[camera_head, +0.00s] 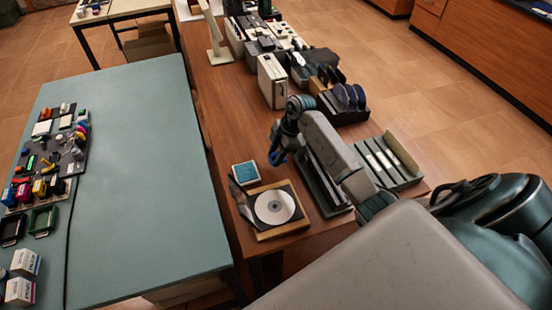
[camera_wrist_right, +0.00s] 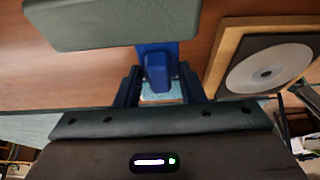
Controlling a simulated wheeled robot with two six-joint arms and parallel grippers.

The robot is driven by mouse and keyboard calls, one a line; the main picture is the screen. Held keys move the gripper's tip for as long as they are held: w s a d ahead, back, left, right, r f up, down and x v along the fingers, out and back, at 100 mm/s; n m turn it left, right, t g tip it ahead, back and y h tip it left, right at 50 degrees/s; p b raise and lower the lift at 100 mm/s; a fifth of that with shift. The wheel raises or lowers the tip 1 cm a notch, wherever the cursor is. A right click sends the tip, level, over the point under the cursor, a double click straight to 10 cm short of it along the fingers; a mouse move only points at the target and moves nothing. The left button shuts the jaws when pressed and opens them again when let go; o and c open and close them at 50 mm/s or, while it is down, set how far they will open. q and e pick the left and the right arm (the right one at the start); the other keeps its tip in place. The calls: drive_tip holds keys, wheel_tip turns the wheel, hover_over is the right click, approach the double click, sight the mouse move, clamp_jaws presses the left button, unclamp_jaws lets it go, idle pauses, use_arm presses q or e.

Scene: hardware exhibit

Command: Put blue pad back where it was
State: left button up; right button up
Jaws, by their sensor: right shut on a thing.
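My right gripper (camera_head: 277,158) hangs over the wooden table, just right of a pale blue square tile with a light rim (camera_head: 245,172). In the wrist view my right gripper (camera_wrist_right: 160,88) is shut on a blue piece, which I take for the blue pad (camera_wrist_right: 157,66). Its full shape is hidden, and the head view does not show it clearly. The pale blue tile also shows in part between the fingers in the wrist view (camera_wrist_right: 160,97). A gap between gripper and table cannot be judged. My left gripper is not in view.
An open wooden case with a disc (camera_head: 273,207) lies just below the tile, near the table's edge. Dark racks (camera_head: 390,160) stand to the right. A grey-green slab (camera_wrist_right: 115,20) fills the top of the wrist view. A teal table (camera_head: 150,190) is at left.

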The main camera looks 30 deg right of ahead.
wheel_tip(320, 180, down, 3)
drive_tip(key=shift+s+p, duration=0.1)
drive_tip(key=shift+p, duration=0.55)
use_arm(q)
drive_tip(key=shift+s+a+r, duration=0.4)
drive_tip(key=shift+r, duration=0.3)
use_arm(e)
drive_tip(key=shift+f, duration=0.15)
drive_tip(key=shift+f, duration=0.1)
drive_tip(key=o, duration=1)
drive_tip(key=shift+c, duration=0.2)
